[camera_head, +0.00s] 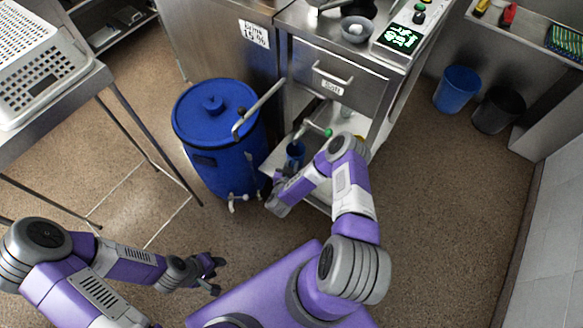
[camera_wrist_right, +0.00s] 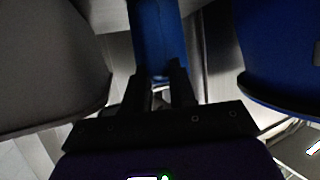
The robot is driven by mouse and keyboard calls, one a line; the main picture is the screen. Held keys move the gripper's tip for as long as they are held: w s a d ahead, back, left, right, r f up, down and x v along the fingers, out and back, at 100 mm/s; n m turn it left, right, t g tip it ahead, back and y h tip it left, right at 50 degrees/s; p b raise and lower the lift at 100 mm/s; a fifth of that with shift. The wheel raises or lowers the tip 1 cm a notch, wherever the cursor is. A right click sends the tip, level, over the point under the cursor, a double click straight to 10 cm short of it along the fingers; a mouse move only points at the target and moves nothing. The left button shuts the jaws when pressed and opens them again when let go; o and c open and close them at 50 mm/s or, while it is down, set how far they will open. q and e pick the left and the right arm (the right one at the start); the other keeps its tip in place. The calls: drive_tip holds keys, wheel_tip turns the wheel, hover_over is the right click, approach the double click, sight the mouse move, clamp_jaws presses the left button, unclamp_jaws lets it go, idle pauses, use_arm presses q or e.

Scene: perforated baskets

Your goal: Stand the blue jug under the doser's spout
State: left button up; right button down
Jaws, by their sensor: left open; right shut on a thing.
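The blue jug (camera_head: 295,151) is at the open lower bay of the steel cabinet, close to a small spout fitting (camera_head: 312,127) with a green end. My right gripper (camera_head: 287,174) is shut on the jug; in the right wrist view its fingers (camera_wrist_right: 158,88) close on a blue part of the jug (camera_wrist_right: 157,38). The arm hides some of the jug in the head view, so I cannot tell whether its mouth is directly under the spout or its base touches the shelf. My left gripper (camera_head: 213,272) is open and empty, low over the floor.
A large blue drum (camera_head: 205,165) with a lid, lever and tap stands left of the jug. The cabinet drawer (camera_head: 340,78) is above. A bowl (camera_head: 357,30) sits on top. Blue (camera_head: 456,90) and black (camera_head: 498,110) bins stand right. The right floor is clear.

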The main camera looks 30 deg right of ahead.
drive_tip(key=shift+r, duration=0.1)
drive_tip(key=c, duration=0.9)
unclamp_jaws()
